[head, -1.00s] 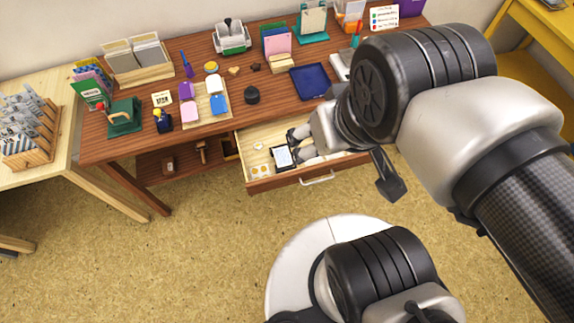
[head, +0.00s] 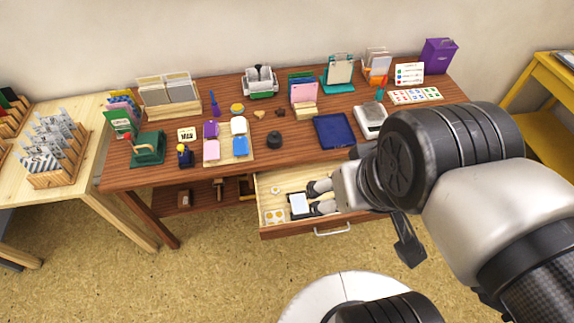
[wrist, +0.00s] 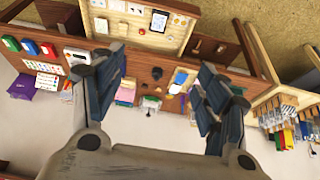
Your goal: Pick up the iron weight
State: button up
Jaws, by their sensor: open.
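The iron weight looks to be the small dark round piece (head: 275,139) with a knob on top. It stands upright on the brown wooden desk (head: 290,105), left of the dark blue tray. In the wrist view it is a small dark shape (wrist: 157,74), seen between the spread fingers. My gripper (head: 320,197) is open and empty. In the head view it appears over the open drawer, to the right of and nearer than the weight, apart from it. Both fingers also show in the wrist view (wrist: 153,82). Nothing hides the weight in the head view.
Left of the weight is a board (head: 242,154) with several coloured inkpads. The blue tray (head: 333,131) and a scale (head: 370,119) are to its right. The open drawer (head: 268,184) juts out in front. Small wooden pieces lie just behind the weight.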

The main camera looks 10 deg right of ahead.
aim_at(274, 139)
jog(key=i+j+z, duration=0.4)
jog(key=j+z, duration=0.15)
jog(key=j, duration=0.15)
jog(key=i+j+z, duration=0.15)
jog(key=j+z, duration=0.45)
jog(key=j, duration=0.2)
jog(key=i, duration=0.05)
